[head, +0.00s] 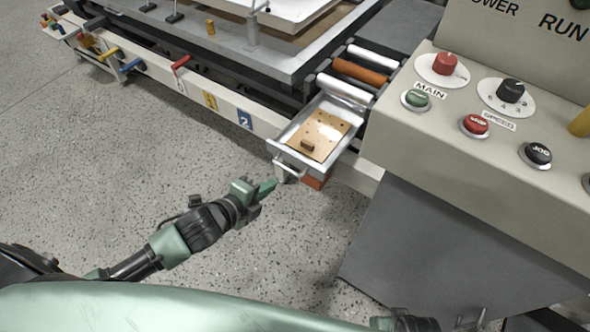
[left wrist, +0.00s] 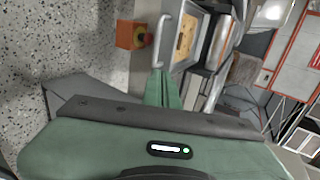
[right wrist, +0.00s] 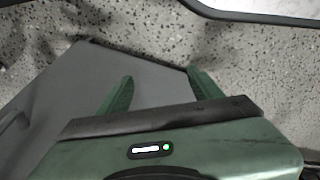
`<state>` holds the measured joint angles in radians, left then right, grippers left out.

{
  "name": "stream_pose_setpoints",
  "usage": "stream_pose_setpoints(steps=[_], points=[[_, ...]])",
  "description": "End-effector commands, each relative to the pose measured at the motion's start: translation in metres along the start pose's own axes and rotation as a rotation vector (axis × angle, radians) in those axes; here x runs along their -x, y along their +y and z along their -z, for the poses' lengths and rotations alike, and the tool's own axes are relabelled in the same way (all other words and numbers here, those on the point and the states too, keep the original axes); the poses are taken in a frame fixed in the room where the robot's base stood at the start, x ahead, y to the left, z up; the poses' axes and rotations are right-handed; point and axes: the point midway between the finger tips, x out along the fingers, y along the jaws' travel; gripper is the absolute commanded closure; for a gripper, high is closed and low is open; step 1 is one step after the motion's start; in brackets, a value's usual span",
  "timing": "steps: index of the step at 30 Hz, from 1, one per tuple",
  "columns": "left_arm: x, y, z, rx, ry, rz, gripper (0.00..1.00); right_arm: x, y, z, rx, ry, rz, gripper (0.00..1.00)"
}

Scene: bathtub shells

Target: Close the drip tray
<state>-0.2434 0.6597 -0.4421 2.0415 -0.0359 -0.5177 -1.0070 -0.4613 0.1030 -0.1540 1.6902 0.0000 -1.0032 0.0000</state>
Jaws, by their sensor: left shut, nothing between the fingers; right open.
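The drip tray (head: 287,152) is a shallow metal drawer pulled out from under the rollers, beside the control console. A brown perforated sheet with a small brown block lies in it. A bar handle (head: 291,170) is on its front. My left gripper (head: 270,187) is shut and empty, a little in front of the handle. In the left wrist view the handle (left wrist: 160,42) lies just beyond the closed fingertips (left wrist: 163,73); I cannot tell whether they touch. My right gripper (right wrist: 160,82) is open and empty beside the grey console base, away from the tray.
The control console (head: 480,130) with knobs and buttons stands right of the tray. An orange box (left wrist: 131,34) sits low by the tray front. A white rail (head: 215,98) with hanging tools runs left. The speckled floor (head: 130,170) before the tray is clear.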

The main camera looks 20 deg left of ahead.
Motion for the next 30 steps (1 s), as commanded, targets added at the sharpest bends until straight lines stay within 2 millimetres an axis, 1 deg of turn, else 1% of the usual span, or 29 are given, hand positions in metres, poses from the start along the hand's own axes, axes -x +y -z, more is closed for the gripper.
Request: stream_pose_setpoints(steps=[5,8,12,15,18,22,25,30], points=[[-0.030,0.000,0.000,0.004,-0.001,0.003,1.00,0.017,0.001,0.012,-0.002,0.016,-0.002,0.35],[-0.052,0.000,0.000,0.005,-0.001,0.003,1.00,0.033,0.002,0.021,-0.004,0.026,-0.003,0.35],[-0.083,0.001,0.000,0.006,-0.001,0.002,1.00,0.059,0.003,0.031,-0.006,0.042,-0.006,0.35],[-0.101,-0.001,0.000,0.005,-0.001,0.003,1.00,0.077,0.004,0.036,-0.008,0.050,-0.007,0.35],[-0.113,-0.011,0.000,0.005,-0.001,0.003,1.00,0.089,0.005,0.038,-0.009,0.054,-0.008,0.35],[-0.124,-0.017,0.000,0.005,-0.001,0.001,1.00,0.100,0.005,0.040,-0.010,0.058,-0.009,0.35],[-0.128,-0.019,0.000,0.004,-0.001,0.000,1.00,0.104,0.005,0.041,-0.010,0.060,-0.010,0.35],[-0.129,-0.020,0.000,0.005,0.000,-0.001,1.00,0.106,0.005,0.041,-0.010,0.060,-0.010,0.35]])
